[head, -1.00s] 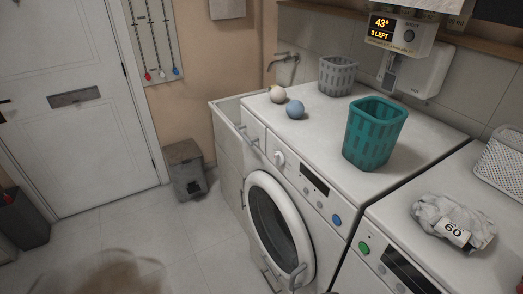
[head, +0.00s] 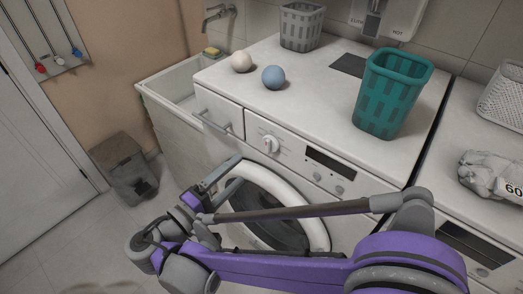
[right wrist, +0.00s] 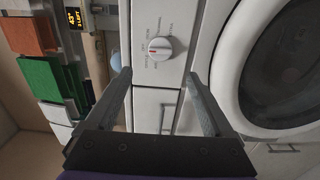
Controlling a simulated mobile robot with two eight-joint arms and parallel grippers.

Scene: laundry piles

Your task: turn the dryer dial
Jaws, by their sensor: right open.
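The dial (head: 270,144) is a round white knob on the front panel of a white front-loading machine (head: 345,155). In the right wrist view the dial (right wrist: 160,48) shows a red mark on its face and printed words around it. My right gripper (head: 238,170) is in front of the machine, below and left of the dial in the head view. In the right wrist view its two fingers (right wrist: 158,75) are spread apart with nothing between them, and the dial appears just beyond their tips. My left gripper is not in view.
A drawer handle (head: 212,123) sticks out left of the dial. The round door (head: 318,232) is below, partly hidden by my right arm. A teal basket (head: 392,92), a blue ball (head: 273,77) and a cream ball (head: 241,62) stand on top. A sink (head: 165,88) is at left.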

